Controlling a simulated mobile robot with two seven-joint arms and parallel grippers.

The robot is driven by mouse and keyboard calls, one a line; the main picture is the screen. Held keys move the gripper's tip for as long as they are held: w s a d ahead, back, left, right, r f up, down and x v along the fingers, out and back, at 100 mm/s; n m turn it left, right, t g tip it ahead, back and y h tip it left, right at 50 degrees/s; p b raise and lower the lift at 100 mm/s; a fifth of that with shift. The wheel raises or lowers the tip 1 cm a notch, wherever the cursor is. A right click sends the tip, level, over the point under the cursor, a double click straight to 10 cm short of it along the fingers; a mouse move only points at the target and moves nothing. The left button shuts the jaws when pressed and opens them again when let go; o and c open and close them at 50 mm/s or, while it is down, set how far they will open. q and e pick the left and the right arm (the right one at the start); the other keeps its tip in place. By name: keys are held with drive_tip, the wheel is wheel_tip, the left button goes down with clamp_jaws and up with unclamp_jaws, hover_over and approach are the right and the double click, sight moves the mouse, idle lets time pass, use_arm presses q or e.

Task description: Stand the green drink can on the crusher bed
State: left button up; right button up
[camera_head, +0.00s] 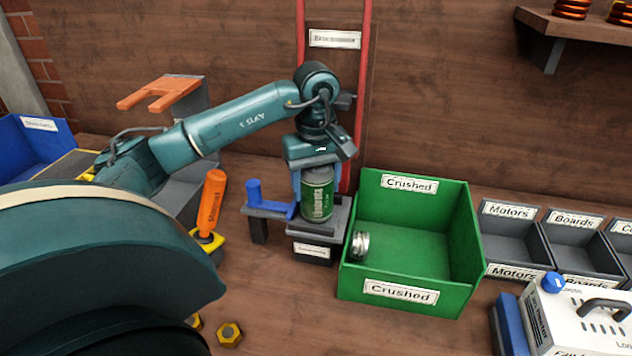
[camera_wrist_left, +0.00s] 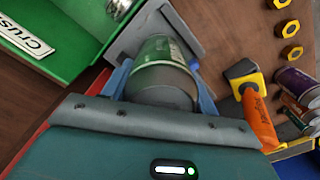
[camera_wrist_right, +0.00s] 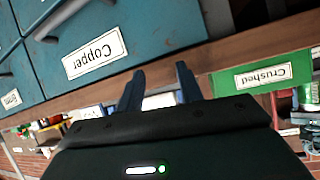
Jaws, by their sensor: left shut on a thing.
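The green drink can (camera_head: 317,199) is upright over the grey crusher bed (camera_head: 339,215), its base touching the bed or very close to it; I cannot tell which. My left gripper (camera_head: 317,180) is shut on the can from above, one blue finger on each side. In the left wrist view the can (camera_wrist_left: 162,62) sits between the fingers, with the grey bed (camera_wrist_left: 128,42) around its far end. My right gripper (camera_wrist_right: 160,91) shows in the right wrist view, its fingers apart with nothing between them.
Red posts (camera_head: 363,90) rise behind the bed, and a blue part (camera_head: 268,199) is at its left. The green Crushed bin (camera_head: 408,292), holding a flattened silver can (camera_head: 360,245), stands just right. An orange-handled tool (camera_head: 211,203) is left. Grey labelled bins (camera_head: 512,235) are farther right.

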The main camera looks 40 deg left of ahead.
sight(316, 183)
use_arm(q)
drive_tip(key=shift+f, duration=0.15)
drive_tip(key=o, duration=0.9)
drive_tip(key=shift+o, duration=0.2)
use_arm(e)
drive_tip(key=shift+f, duration=0.3)
drive_tip(key=shift+r, duration=0.1)
use_arm(q)
drive_tip(key=shift+r, duration=0.4)
wheel_tip(316, 183, up, 12)
drive_tip(key=p, duration=0.2)
drive_tip(key=shift+f+p, duration=0.25)
drive_tip(key=shift+p, duration=0.1)
use_arm(e)
drive_tip(key=shift+s+d+r+n, duration=0.15)
drive_tip(key=shift+r+n, duration=0.25)
drive_tip(key=shift+r, duration=0.4)
